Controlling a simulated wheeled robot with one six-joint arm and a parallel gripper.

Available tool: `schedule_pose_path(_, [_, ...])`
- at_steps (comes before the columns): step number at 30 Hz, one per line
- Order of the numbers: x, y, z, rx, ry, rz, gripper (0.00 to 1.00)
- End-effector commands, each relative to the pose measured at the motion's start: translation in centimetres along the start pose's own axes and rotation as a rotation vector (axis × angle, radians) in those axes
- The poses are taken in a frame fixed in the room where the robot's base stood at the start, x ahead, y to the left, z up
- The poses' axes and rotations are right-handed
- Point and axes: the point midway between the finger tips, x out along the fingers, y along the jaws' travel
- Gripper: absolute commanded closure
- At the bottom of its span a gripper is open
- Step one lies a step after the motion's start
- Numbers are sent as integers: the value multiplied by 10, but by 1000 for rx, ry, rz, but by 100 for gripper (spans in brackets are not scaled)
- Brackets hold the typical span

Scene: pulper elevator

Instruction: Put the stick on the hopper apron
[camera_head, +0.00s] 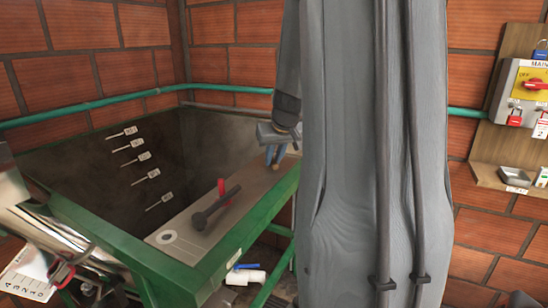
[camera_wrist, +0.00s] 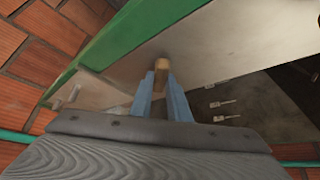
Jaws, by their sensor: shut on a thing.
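My gripper (camera_head: 274,153) is low over the far end of the hopper apron (camera_head: 258,197), a flat grey-beige plate inside the hopper's green rim. In the wrist view its two blue fingers (camera_wrist: 162,95) are shut on the stick (camera_wrist: 161,66), a short tan wooden piece with a round end showing between the fingertips. The stick's end is close above the apron (camera_wrist: 215,40); I cannot tell whether it touches. Most of the stick is hidden by the fingers.
A dark tool (camera_head: 214,208) and a red handle (camera_head: 222,190) lie on the apron nearer the camera. The green hopper rim (camera_head: 230,245) borders it. The dark hopper pit (camera_head: 105,185) has several level tags. A switch panel (camera_head: 525,95) hangs on the brick wall at right.

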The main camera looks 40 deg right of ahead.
Motion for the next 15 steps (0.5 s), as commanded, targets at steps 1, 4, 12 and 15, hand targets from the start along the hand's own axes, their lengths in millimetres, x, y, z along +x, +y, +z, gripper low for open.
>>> schedule_pose_path(1, [2,0,1,0,1,1,100])
schedule_pose_path(4, [2,0,1,-1,2,1,100])
schedule_pose_path(12, [5,-1,2,-2,2,0,100])
schedule_pose_path(15, [5,-1,3,-2,1,0,74])
